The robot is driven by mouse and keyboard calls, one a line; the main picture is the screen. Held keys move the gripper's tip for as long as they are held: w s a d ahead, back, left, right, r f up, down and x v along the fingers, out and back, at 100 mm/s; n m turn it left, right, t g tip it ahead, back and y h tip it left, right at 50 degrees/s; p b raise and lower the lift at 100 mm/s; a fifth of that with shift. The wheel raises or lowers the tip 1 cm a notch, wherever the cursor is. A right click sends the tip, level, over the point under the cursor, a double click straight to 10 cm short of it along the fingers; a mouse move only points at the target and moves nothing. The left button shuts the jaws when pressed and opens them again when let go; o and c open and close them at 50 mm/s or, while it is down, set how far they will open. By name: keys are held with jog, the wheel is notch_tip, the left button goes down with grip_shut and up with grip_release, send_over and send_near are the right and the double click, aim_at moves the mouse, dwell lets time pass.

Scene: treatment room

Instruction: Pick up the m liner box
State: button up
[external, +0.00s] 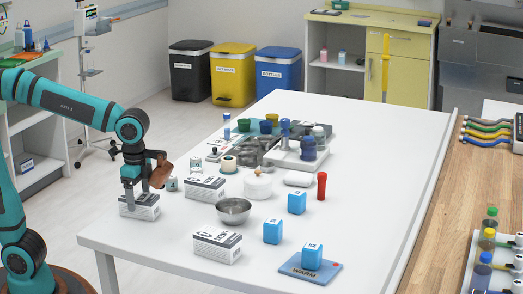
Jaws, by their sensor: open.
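Several similar white-and-grey printed boxes lie on the white table; their lettering is too small for me to tell which is the m liner box. One box (140,210) is at the table's left edge, directly under my gripper (139,194). A second box (205,189) lies to its right, and a third box (216,246) lies nearer the front edge. My gripper points down, its open fingers low at the top of the left box. The fingers partly cover that box, and I cannot tell whether they touch it.
Blue blocks (273,231), a red cylinder (321,186) and a blue pad (296,271) are farther right. Trays and cups crowd the back.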

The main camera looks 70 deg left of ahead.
jog(key=shift+f, duration=1.25)
jog(key=c, duration=1.2)
jog(key=shift+r, duration=0.15)
